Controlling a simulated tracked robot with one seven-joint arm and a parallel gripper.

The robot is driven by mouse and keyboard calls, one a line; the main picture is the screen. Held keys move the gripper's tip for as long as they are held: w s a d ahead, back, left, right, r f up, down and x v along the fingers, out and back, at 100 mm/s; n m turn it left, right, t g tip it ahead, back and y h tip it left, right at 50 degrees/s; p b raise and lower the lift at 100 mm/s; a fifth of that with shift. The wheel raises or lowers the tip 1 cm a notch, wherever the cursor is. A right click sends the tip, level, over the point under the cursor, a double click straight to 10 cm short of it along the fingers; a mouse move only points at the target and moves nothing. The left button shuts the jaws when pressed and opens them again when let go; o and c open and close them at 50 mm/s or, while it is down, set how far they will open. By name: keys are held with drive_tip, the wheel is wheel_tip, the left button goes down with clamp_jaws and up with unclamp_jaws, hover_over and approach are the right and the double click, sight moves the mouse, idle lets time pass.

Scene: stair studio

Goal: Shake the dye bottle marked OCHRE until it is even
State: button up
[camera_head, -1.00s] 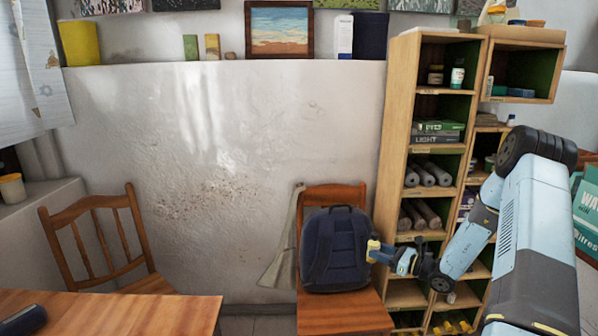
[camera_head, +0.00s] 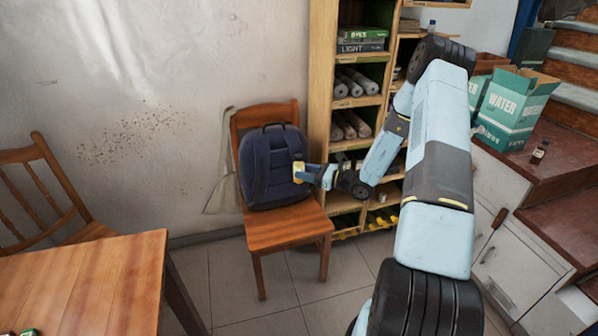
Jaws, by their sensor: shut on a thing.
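My gripper (camera_head: 299,172) is in front of the right side of a dark blue backpack on a chair. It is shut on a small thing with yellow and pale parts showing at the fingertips. The held thing is too small to identify, and no OCHRE mark can be read on it. A small dark bottle (camera_head: 540,152) with a pale label stands on the red-brown top at the right, far from my gripper. Its label cannot be read.
The backpack (camera_head: 272,168) rests on a wooden chair (camera_head: 282,228) beside a shelf unit (camera_head: 321,100). A wooden table (camera_head: 90,285) is at lower left. Teal WATER boxes (camera_head: 512,108) stand at right by steps. Tiled floor (camera_head: 235,290) is open between table and chair.

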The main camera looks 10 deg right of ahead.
wheel_tip(320, 180, up, 12)
drive_tip(key=r, duration=0.1)
wheel_tip(320, 180, down, 15)
drive_tip(key=shift+r, duration=0.15)
idle(5.9)
idle(0.3)
